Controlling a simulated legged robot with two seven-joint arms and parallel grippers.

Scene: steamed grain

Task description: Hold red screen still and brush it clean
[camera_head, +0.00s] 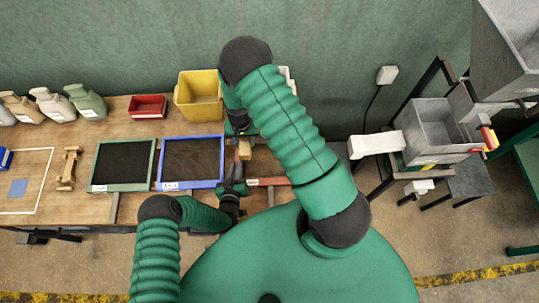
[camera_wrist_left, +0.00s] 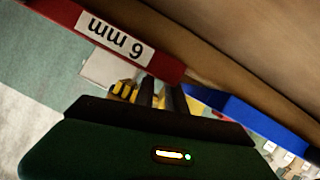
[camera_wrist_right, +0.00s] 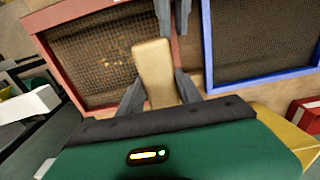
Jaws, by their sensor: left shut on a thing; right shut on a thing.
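The red screen (camera_wrist_right: 66,69) is a red-framed mesh, seen in the right wrist view with small yellowish bits on it. In the head view only part of its red frame (camera_head: 272,182) shows; my right arm hides much of the rest. In the left wrist view its frame (camera_wrist_left: 95,28) carries a "6 mm" label. My left gripper (camera_head: 236,188) is shut on the frame at the corner near the blue screen. My right gripper (camera_wrist_right: 158,100) is shut on the brush (camera_wrist_right: 153,65), a pale wooden block, above the screen's edge by the blue screen. Its bristles are hidden.
The blue screen (camera_head: 192,136) lies close beside the red one, with a green screen (camera_head: 123,141) further left. A yellow bin (camera_head: 198,97) and a small red bin (camera_head: 147,107) stand behind. A grey hopper machine (camera_head: 432,128) stands at the right, past the table.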

